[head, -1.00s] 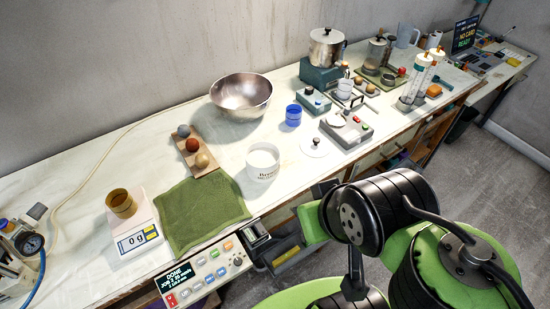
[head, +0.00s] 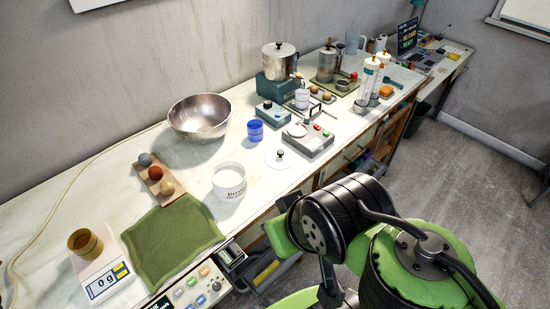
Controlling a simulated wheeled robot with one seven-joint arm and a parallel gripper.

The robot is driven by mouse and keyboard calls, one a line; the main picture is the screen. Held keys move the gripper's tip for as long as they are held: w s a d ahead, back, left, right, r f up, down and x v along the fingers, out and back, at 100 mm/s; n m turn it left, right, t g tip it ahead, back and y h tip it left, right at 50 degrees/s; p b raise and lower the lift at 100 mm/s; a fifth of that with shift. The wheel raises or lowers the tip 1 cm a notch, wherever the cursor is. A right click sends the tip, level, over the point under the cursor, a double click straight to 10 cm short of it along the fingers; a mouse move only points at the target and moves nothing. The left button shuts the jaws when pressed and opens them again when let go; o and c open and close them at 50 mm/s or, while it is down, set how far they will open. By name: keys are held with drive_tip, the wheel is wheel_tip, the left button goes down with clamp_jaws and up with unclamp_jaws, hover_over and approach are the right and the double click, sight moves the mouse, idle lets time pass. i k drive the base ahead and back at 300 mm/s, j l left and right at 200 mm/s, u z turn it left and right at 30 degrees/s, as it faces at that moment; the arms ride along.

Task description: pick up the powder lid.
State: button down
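The powder lid, a flat white disc with a dark knob (head: 280,157), lies on the bench near its front edge in the head view. A white tub with dark lettering (head: 229,182) stands open to its left, apart from the lid. My green and black arm fills the lower right, in front of the bench. My gripper cannot be made out in the head view. Nothing covers the lid.
A grey box with buttons (head: 309,141) stands just right of the lid. A blue cup (head: 255,130) and a metal bowl (head: 199,117) stand behind. A green cloth (head: 172,240), balls on a wooden board (head: 151,178) and a scale (head: 104,282) lie left.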

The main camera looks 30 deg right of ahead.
sight(280, 158)
drive_tip(key=l+u, duration=0.65)
drive_tip(key=u, duration=0.2)
drive_tip(key=l+u, duration=0.4)
drive_tip(key=k+l+u, duration=0.1)
drive_tip(key=l+u, duration=0.15)
drive_tip(key=u, duration=0.2)
drive_tip(key=k+l+u, duration=0.15)
drive_tip(key=u, duration=0.25)
drive_tip(key=l, duration=0.15)
